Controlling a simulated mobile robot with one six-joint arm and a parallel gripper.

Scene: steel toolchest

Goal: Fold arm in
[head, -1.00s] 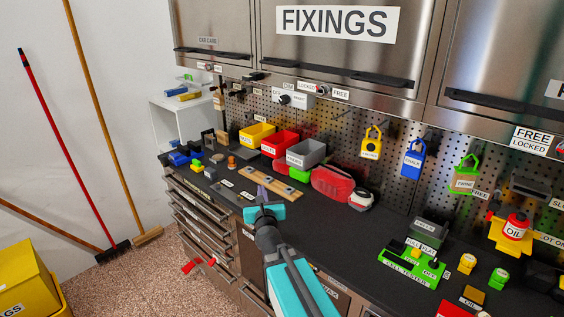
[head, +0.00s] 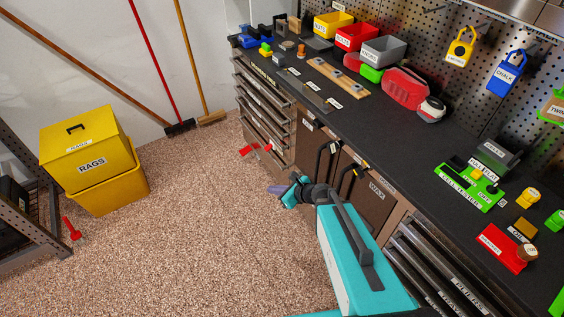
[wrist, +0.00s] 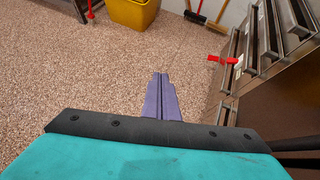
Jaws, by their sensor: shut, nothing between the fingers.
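My arm shows in the head view, with a teal link at the lower middle. My gripper (head: 277,190) is at the end of it, in front of the workbench cabinet and below the black worktop (head: 330,107). In the wrist view my gripper's purple fingers (wrist: 160,97) are pressed together with nothing between them. They point out over the speckled floor (wrist: 110,70).
The cabinet doors (head: 312,150) and drawers (head: 262,108) stand close to the right of my gripper. A yellow RAGS bin (head: 90,165) stands on the floor at left. Brooms (head: 185,60) lean on the wall. Open floor lies left of my gripper.

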